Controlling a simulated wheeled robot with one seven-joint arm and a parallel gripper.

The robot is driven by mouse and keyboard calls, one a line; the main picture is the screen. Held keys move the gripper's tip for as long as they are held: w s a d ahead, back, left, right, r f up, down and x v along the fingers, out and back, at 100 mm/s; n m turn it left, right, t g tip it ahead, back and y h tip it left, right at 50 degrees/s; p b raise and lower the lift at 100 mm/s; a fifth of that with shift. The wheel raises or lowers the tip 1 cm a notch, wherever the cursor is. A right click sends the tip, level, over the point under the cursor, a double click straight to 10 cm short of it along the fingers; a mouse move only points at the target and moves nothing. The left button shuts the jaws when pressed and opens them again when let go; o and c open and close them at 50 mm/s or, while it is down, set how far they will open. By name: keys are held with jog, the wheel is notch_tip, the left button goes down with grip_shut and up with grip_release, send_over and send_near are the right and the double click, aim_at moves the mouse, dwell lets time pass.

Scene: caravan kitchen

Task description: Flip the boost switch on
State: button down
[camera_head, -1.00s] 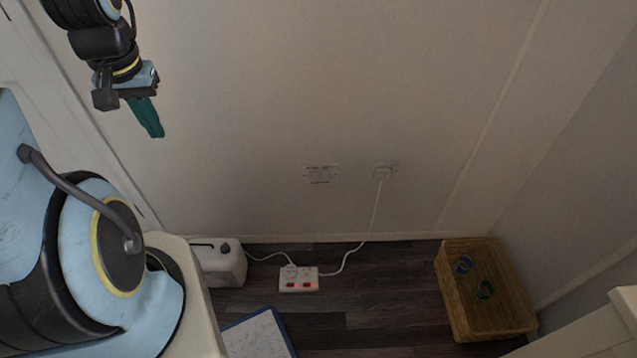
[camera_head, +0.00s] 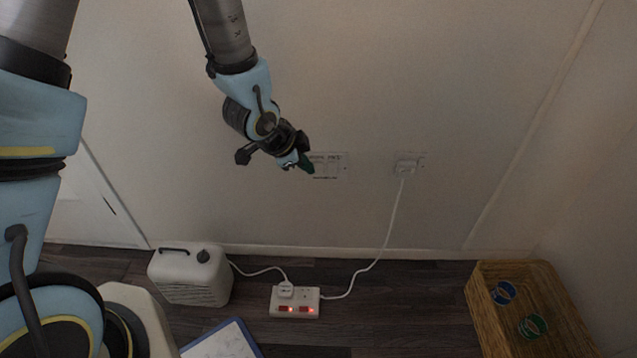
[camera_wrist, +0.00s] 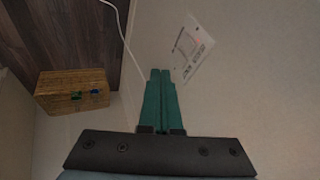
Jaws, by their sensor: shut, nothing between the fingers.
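A white switch plate (camera_head: 330,166) with small printed labels is on the wall in the head view. The plate also shows tilted in the wrist view (camera_wrist: 191,47), just beyond and to the right of my fingertips. The single switches and their on or off positions are too small to make out. My gripper (camera_head: 310,168) has green fingers and is at the plate's left side in the head view, covering part of it. In the wrist view the two fingers (camera_wrist: 161,75) lie together, empty. I cannot tell whether they touch the plate.
A wall socket (camera_head: 406,166) with a white plug is right of the plate. Its cord runs to an extension block (camera_head: 296,301) with red lights on the floor. A white heater-like box (camera_head: 190,275) stands left, a wicker basket (camera_head: 487,318) right.

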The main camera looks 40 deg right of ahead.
aim_at(328, 174)
jog(key=shift+s+d+f+m, duration=0.3)
jog(key=shift+s+d+f, duration=0.2)
jog(key=shift+f, duration=0.1)
jog(key=shift+w, duration=0.1)
jog(key=x, duration=0.4)
jog(key=w+b+x, duration=0.1)
jog(key=x, duration=0.2)
jog(key=d+r+b+x, duration=0.1)
jog(key=x, duration=0.3)
jog(key=shift+w+d+f, duration=0.25)
jog(key=shift+w, duration=0.2)
jog(key=shift+w+d, duration=0.3)
jog(key=shift+w, duration=0.05)
